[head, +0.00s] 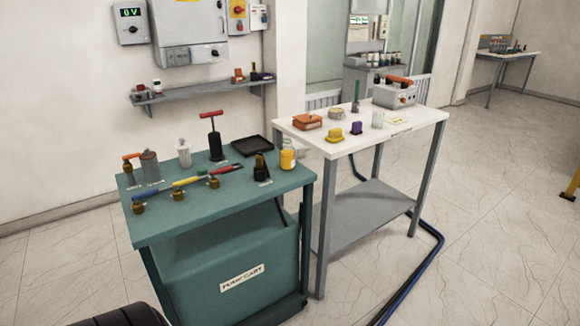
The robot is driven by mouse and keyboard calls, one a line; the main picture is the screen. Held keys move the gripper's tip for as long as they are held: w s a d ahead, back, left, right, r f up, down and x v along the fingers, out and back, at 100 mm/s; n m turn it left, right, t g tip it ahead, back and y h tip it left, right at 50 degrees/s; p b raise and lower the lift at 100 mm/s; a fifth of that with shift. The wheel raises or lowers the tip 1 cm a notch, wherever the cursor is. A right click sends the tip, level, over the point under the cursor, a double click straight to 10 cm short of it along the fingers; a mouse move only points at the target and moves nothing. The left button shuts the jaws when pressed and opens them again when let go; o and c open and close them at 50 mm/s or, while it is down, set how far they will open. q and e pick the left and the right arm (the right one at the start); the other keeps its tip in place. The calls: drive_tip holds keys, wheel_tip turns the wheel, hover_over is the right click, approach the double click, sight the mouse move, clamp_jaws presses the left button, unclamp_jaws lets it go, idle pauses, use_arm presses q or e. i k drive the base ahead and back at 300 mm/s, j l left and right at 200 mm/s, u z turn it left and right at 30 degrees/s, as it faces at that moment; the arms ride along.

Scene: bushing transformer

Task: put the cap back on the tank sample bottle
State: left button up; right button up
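Several small dark amber bottles or fittings stand along the front of the green cart top (225,205): one at the left front (139,207), one in the middle (178,194) and one to its right (213,183). A taller dark bottle (261,168) stands near the cart's right side, beside a yellow jar (287,159). Labels are too small to read, so I cannot tell which is the tank sample bottle. I cannot make out a loose cap. Neither of my grippers is in view.
The cart also holds a red-handled pump (215,145), a black tray (251,145), a white bottle (184,155) and coloured tools (188,181). A white table (350,140) with several items stands behind right. Blue hoses (415,272) lie on the floor. Open floor is at right.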

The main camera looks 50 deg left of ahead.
sight(288, 150)
drive_tip(key=z, duration=1.15)
drive_tip(key=k+j, duration=0.35)
drive_tip(key=j, duration=0.15)
drive_tip(key=k+j, duration=0.3)
drive_tip(key=j, duration=0.25)
drive_tip(key=k+j, duration=0.35)
drive_tip(key=j, duration=0.15)
drive_tip(key=k+j, duration=0.35)
drive_tip(key=j, duration=0.2)
drive_tip(key=k+j, duration=0.35)
drive_tip(key=j, duration=0.15)
drive_tip(key=k+j, duration=0.3)
drive_tip(key=j, duration=0.2)
drive_tip(key=k+j, duration=0.35)
drive_tip(key=j, duration=0.2)
drive_tip(key=k+j, duration=0.35)
drive_tip(key=j, duration=0.15)
